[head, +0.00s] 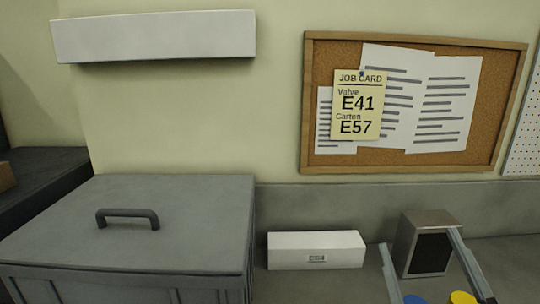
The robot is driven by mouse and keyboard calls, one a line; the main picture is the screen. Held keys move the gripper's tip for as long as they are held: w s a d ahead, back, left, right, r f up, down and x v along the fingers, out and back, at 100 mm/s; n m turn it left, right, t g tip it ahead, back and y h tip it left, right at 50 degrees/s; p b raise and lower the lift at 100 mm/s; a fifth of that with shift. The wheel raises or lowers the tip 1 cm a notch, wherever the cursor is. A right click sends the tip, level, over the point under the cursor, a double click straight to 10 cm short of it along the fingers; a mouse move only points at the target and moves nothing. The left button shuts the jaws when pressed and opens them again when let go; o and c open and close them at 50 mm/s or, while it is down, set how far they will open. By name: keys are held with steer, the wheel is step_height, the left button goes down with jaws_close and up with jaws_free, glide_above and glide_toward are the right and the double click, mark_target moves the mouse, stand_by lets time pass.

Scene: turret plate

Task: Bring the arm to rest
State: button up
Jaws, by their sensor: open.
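No part of my arm or gripper can be made out for certain in the head view. Two thin light-grey bars (389,272) stick up at the bottom right, cut off by the lower edge; I cannot tell what they belong to. Between them the tops of a blue round thing (414,299) and a yellow round thing (462,298) show at the frame's bottom edge.
A grey lidded chest (190,220) with a handle fills the lower left. A white carton (316,250) and a box with a dark front (431,252) stand on the grey bench. A corkboard (490,158) holds a job card (358,104) reading Valve E41, Carton E57.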

steer(key=s+a+f+m+g, duration=0.1)
steer(key=s+f+g, duration=0.3)
steer(key=s+f, duration=0.9)
steer(key=s+a+f+m+g, duration=0.1)
steer(key=s+f+m+g, duration=0.3)
steer(key=s+f, duration=0.9)
steer(key=f+v, duration=0.1)
steer(key=v, duration=0.3)
steer(key=shift+s+b, duration=0.35)
steer(key=shift+f, duration=0.1)
